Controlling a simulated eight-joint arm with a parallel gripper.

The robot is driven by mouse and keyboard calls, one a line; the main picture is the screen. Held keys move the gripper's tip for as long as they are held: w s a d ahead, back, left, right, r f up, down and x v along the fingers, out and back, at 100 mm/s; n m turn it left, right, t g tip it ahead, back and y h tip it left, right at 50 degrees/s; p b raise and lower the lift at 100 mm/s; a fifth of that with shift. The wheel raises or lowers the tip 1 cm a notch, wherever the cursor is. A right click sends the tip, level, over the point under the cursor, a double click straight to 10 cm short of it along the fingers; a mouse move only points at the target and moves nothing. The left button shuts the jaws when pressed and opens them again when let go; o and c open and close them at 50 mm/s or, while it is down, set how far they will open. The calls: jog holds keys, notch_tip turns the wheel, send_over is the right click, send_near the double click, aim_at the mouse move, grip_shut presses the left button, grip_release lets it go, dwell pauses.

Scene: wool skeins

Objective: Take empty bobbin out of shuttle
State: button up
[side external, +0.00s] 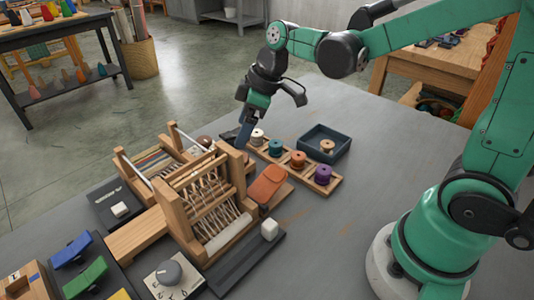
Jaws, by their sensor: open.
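A dark blue tray (318,151) behind the rack holds one tan bobbin (327,146). What lies directly below and behind my fingers is hidden.
A wooden rack (332,184) holds a near-white (257,136), a teal (275,146), an orange-brown (298,160) and a purple bobbin (323,174). The tall loom (178,205) stands close to my gripper's left. The grey table (380,135) is clear right of the tray.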

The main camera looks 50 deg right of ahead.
jog(key=shift+w+a+f+n+g, duration=0.2)
jog(key=shift+w+f+n+g, duration=0.1)
jog(key=shift+w+f+n, duration=0.5)
jog(key=shift+x, duration=2.55)
jog(key=shift+s+a, duration=0.1)
grip_shut()
